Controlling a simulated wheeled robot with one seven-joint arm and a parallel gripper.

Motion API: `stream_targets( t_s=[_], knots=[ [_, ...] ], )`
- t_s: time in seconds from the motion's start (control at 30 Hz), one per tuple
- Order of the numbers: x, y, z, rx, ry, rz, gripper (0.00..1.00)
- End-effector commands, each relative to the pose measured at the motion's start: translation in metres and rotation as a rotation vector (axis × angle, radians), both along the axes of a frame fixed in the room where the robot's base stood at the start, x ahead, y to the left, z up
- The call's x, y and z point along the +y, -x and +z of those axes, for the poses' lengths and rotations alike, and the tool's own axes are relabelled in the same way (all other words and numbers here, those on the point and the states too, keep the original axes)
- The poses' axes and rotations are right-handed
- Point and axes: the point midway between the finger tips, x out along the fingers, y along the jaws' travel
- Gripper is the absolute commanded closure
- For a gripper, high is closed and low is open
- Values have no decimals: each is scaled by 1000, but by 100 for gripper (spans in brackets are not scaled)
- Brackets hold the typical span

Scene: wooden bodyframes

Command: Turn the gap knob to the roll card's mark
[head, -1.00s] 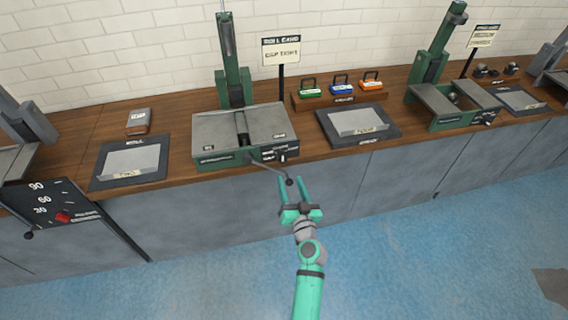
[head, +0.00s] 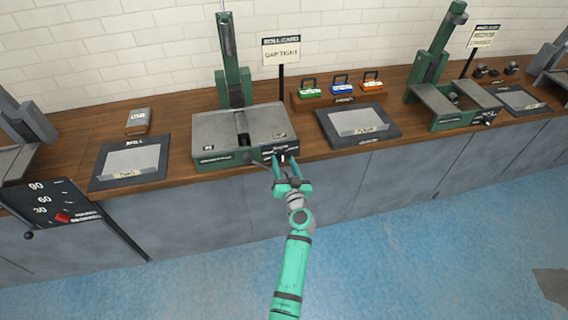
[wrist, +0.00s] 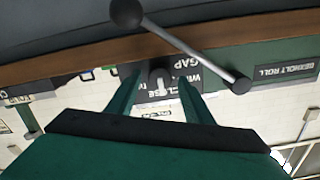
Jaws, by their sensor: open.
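The roll card (head: 281,49) stands on a post behind the green-and-grey roller machine (head: 213,123) and appears to read "GAP TIGHT". The gap knob (wrist: 160,76) is a small dark knob with a pale pointer, on the machine's front panel. In the head view the fingers partly cover the knob area.
A crank arm with a black ball (wrist: 126,12) crosses close to the knob in the wrist view. A dark tray (head: 386,133) lies right of the machine, another (head: 105,180) left.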

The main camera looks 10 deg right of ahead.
Motion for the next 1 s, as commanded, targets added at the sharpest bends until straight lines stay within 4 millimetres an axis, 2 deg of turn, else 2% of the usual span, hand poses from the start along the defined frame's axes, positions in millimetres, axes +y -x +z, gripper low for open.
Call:
stream_targets(
  t_s=[0.17, 0.3, 0.33, 0.67, 1.0],
  knots=[
    [0, 0, 0, 0, 0, 0, 55],
    [0, 0, 0, 0, 0, 0, 89],
    [0, 0, 0, 0, 0, 0, 94],
    [0, 0, 0, 0, -32, -1, 94],
    [-2, 1, -1, 0, -243, -1, 94]
  ],
)
